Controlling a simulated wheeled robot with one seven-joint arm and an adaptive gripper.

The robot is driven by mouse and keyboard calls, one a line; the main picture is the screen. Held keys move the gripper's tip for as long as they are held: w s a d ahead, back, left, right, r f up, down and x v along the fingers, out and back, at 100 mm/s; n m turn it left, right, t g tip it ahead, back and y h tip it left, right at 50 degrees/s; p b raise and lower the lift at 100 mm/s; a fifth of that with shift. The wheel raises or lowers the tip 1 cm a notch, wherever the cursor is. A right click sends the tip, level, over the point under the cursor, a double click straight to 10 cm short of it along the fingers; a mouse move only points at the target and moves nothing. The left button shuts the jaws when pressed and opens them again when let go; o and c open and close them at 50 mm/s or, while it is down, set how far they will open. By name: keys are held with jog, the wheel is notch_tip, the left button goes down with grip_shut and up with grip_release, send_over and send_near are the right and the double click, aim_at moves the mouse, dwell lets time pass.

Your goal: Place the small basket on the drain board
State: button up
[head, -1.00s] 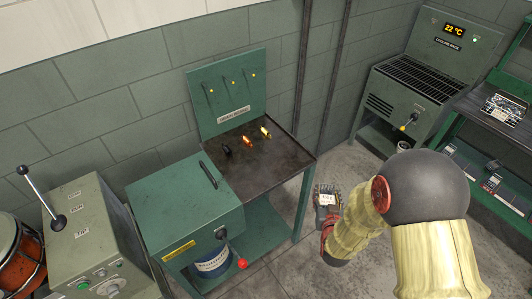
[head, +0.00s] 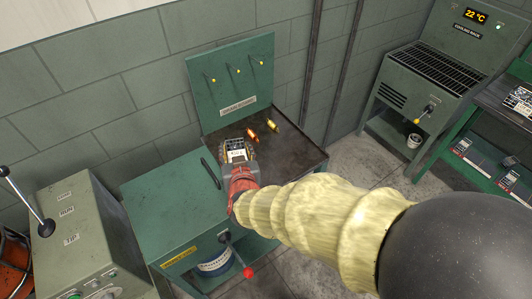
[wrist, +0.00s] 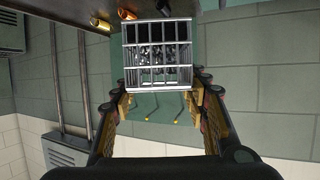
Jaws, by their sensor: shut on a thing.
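The small basket (head: 238,147) is a silver wire cage with dark, shiny pieces inside. My gripper (head: 240,160) is shut on it. In the head view it appears over the left part of the drain board (head: 292,150), a dark top with a green back panel. The wrist view shows the basket (wrist: 157,32) between the two fingers (wrist: 160,88), with the dark board at the upper edge. I cannot tell whether the basket touches the board. The gripper and basket hide part of the board's left side.
An orange piece (head: 252,135) and a yellow piece (head: 272,125) lie on the board. A green cabinet (head: 165,205) with a handle and red-knobbed lever adjoins it on the left. Hooks line the back panel (head: 230,75). A cooling rack (head: 430,75) stands far right.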

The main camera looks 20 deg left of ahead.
jog(key=shift+w+d+f+b, duration=0.9)
jog(key=shift+w+f, duration=0.65)
jog(key=shift+w, duration=0.35)
jog(key=shift+w+d+f+b, duration=0.85)
jog(key=shift+w+f, duration=0.7)
jog(key=shift+w, duration=0.3)
jog(key=shift+w+d+f+b, duration=0.9)
jog(key=shift+w+f, duration=0.65)
jog(key=shift+w, duration=0.35)
jog(key=shift+w+f+b, duration=0.1)
jog(key=shift+f+b, duration=0.35)
jog(key=shift+f, duration=1.05)
jog(key=shift+f, duration=0.15)
jog(key=o, duration=1.6)
